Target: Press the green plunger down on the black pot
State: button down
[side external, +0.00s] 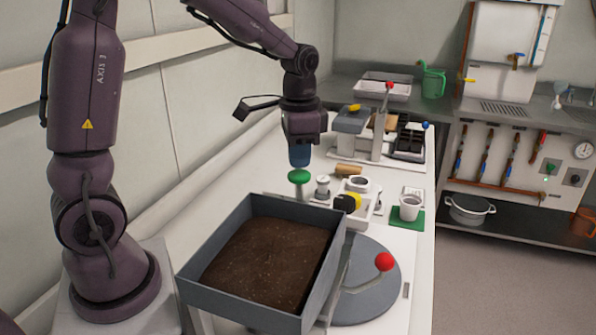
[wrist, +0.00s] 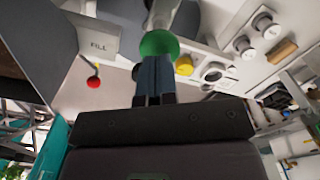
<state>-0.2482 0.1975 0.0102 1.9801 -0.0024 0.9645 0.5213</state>
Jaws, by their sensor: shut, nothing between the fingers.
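The green plunger knob (side external: 299,176) is a round disc directly under my gripper (side external: 300,163) in the side view. My gripper is shut and points down, its blue-grey fingertips just above or touching the knob; I cannot tell which. In the wrist view the green knob (wrist: 159,44) lies right at the ends of my closed fingers (wrist: 154,70), with a pale, unclear shape beyond it. The black pot cannot be made out.
A grey tray of soil (side external: 188,290) stands in front. A red-ball lever (side external: 384,262) rises beside a round grey plate (side external: 385,300). A yellow-and-black item (side external: 347,203), a white pot (side external: 410,206) on a green mat (side external: 407,224) and a wooden piece (side external: 348,170) are to the right.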

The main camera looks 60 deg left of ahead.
jog(key=shift+r, duration=3.15)
jog(key=shift+f+n, duration=0.15)
jog(key=shift+n, duration=0.15)
jog(key=s+d+r+n+t, duration=0.2)
jog(key=s+d+t, duration=0.3)
jog(key=s, duration=0.9)
jog(key=d+r, duration=0.1)
jog(key=d, duration=0.2)
jog(key=shift+d+t, duration=0.3)
jog(key=shift+d, duration=0.1)
jog(key=shift+r, duration=0.1)
